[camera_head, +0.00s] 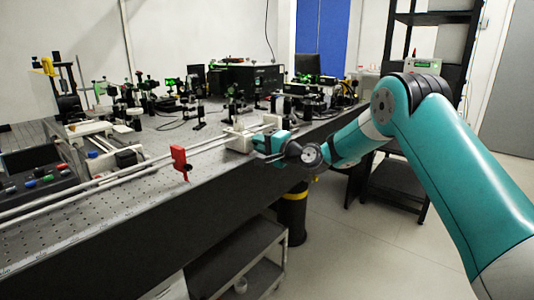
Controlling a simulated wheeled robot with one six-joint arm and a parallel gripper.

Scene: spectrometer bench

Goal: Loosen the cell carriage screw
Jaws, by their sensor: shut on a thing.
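The cell carriage appears to be the pale block (240,138) seated on the long twin rails (130,176) near the bench edge. My gripper (262,147) reaches in from the right and is at the right, near side of this block. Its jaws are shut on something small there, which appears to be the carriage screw. The screw itself is hidden by the jaws and too small to make out.
A red bracket (180,160) stands by the rails, left of the carriage. A control box with coloured knobs (38,172) is at the left. Optics mounts crowd the back of the perforated bench (150,215).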

